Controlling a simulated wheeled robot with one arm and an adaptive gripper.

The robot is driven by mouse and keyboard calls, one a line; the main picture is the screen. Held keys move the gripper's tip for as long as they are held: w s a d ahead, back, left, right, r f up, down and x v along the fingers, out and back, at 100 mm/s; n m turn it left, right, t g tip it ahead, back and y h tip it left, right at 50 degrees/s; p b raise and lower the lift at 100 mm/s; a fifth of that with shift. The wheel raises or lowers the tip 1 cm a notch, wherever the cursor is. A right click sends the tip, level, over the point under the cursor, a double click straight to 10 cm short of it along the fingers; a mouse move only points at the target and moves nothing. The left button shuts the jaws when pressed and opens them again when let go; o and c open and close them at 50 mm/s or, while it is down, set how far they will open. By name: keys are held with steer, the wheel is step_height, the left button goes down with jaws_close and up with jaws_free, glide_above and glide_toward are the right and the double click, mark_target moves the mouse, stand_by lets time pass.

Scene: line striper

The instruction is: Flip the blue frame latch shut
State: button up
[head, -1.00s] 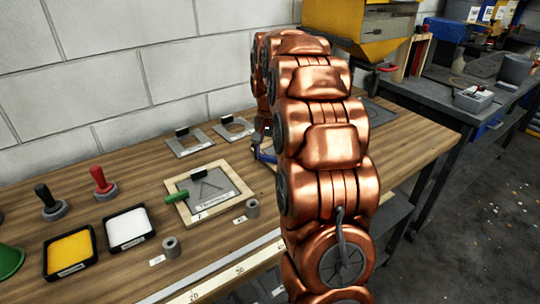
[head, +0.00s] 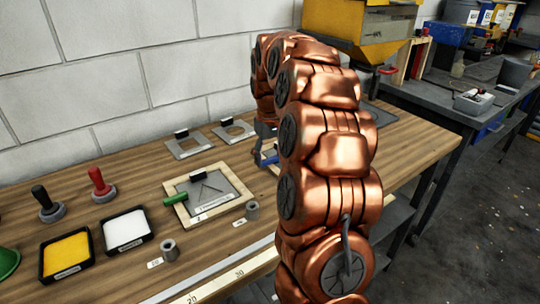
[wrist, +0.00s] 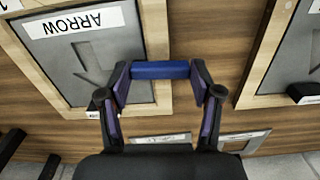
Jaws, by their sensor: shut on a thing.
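My gripper (wrist: 161,85) is shut on the blue latch handle (wrist: 160,70), a short blue bar spanning between its two fingertips in the wrist view. The bar lies over the right edge of a light wooden frame (wrist: 157,30). That frame holds a grey plate (wrist: 85,65) labelled ARROW, upside down in this view. In the head view my gripper (head: 265,140) is partly hidden behind my copper arm. A bit of blue (head: 268,158) shows below it; the latch's hinge and most of its frame are hidden.
A second wooden frame (head: 240,182) with a green handle (head: 176,201) lies to the left. Two loose grey plates (head: 187,152) lie near the wall. Yellow (head: 67,252) and white (head: 125,228) trays and two stampers stand further left.

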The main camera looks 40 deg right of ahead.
mark_target(269, 158)
steer(key=shift+n, duration=0.4)
steer(key=o, duration=1.1)
steer(key=shift+o, duration=0.2)
steer(key=shift+r, duration=0.1)
step_height(269, 158, up, 12)
stand_by(0.8)
